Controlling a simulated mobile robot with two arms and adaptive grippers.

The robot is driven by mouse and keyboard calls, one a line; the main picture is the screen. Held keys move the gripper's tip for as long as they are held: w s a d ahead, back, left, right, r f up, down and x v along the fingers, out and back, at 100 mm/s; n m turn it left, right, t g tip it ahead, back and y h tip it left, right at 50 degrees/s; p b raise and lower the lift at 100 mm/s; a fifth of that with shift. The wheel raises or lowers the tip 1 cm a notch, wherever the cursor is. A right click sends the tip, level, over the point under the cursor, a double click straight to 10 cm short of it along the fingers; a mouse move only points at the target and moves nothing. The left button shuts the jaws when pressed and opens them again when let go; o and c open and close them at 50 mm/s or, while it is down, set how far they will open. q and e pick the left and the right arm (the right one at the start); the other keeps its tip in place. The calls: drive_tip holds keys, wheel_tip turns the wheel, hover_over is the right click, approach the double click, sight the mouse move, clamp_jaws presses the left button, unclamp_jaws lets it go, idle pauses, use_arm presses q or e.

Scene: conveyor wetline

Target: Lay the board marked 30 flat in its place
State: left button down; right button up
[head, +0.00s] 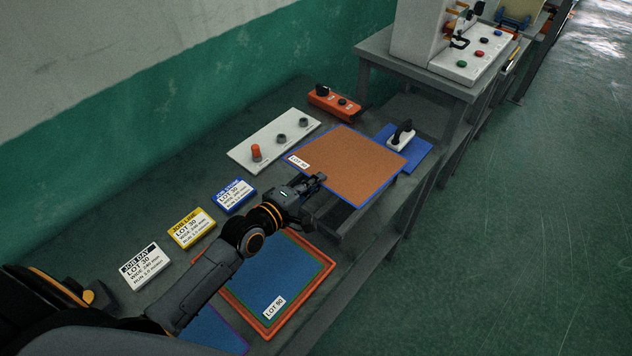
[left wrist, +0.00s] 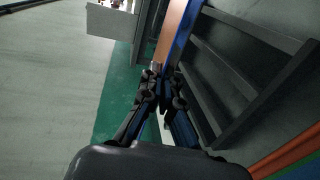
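A brown board with a blue rim (head: 345,165) lies roughly level over the bench, its small white label reading LOT with a number too small to be sure of. In the left wrist view the board (left wrist: 176,30) shows nearly edge-on, running down to the fingertips. My left gripper (head: 319,181) is at the board's near left edge and looks shut on that edge; its fingers also show in the left wrist view (left wrist: 160,75). Whether the board rests on anything is hidden. My right gripper is not in view.
White (head: 145,265), yellow (head: 191,228) and blue (head: 234,196) job cards line the bench. A white knob panel (head: 274,140), orange control box (head: 334,102) and blue plate with a handled block (head: 412,150) stand beyond.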

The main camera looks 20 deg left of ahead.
use_arm(q)
wheel_tip(320, 180, down, 6)
drive_tip(key=b, duration=0.4)
drive_tip(key=shift+f, duration=0.3)
drive_tip(key=shift+d+f+b, duration=0.1)
drive_tip(key=shift+f+b, duration=0.3)
drive_tip(key=shift+b, duration=0.15)
drive_tip(key=shift+f, duration=0.15)
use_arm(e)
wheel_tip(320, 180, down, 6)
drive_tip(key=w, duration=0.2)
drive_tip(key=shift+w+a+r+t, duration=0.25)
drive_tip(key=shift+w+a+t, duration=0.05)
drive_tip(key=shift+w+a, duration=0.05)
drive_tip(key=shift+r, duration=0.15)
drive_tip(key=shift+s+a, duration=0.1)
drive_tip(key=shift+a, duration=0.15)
